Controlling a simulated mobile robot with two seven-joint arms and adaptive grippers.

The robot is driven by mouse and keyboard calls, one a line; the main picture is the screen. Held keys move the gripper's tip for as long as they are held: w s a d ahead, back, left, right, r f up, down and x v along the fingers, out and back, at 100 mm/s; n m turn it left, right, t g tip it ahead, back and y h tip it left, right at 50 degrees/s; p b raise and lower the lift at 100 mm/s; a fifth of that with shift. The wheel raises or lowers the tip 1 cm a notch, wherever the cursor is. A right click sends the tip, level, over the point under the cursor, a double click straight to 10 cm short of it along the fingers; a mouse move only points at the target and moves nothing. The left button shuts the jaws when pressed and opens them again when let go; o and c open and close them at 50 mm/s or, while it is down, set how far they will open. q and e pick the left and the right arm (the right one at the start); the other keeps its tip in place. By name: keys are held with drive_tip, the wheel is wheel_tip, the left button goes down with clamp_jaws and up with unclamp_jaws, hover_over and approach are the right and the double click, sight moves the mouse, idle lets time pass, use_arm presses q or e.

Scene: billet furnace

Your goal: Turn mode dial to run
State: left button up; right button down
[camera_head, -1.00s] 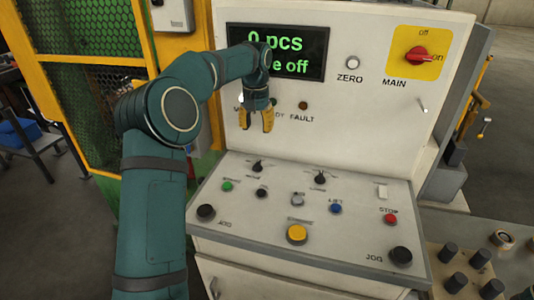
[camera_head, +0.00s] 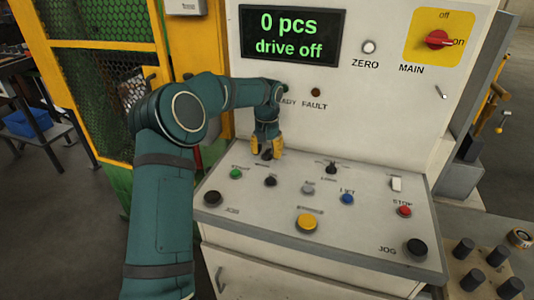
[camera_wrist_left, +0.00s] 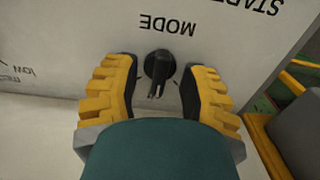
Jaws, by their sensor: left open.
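The mode dial (camera_wrist_left: 158,68) is a black knob with a pointer, below the upside-down word MODE in the left wrist view. Its pointer is turned towards my wrist in that view. My left gripper (camera_wrist_left: 160,90) is open, with a yellow-backed finger on each side of the dial and a gap to it on both sides. In the head view my left gripper (camera_head: 267,151) points down over the back left of the sloped control panel (camera_head: 260,205), and the dial is mostly hidden between its fingers. My right gripper is not in view.
A display (camera_head: 291,35) reads "0 pcs, drive off". A second black dial (camera_head: 331,168) stands to the right on the panel. A green button (camera_head: 236,174), a yellow button (camera_head: 307,223), a blue button (camera_head: 347,199) and a red stop button (camera_head: 404,210) sit nearby.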

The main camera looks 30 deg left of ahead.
use_arm(q)
drive_tip(key=shift+f, duration=0.1)
clamp_jaws()
idle(0.3)
drive_tip(key=shift+m+p, duration=0.9)
drive_tip(key=shift+p, duration=0.3)
drive_tip(key=m+p, duration=0.3)
drive_tip(key=shift+m+p, duration=1.2)
drive_tip(key=shift+m, duration=0.8)
drive_tip(key=shift+f, duration=0.1)
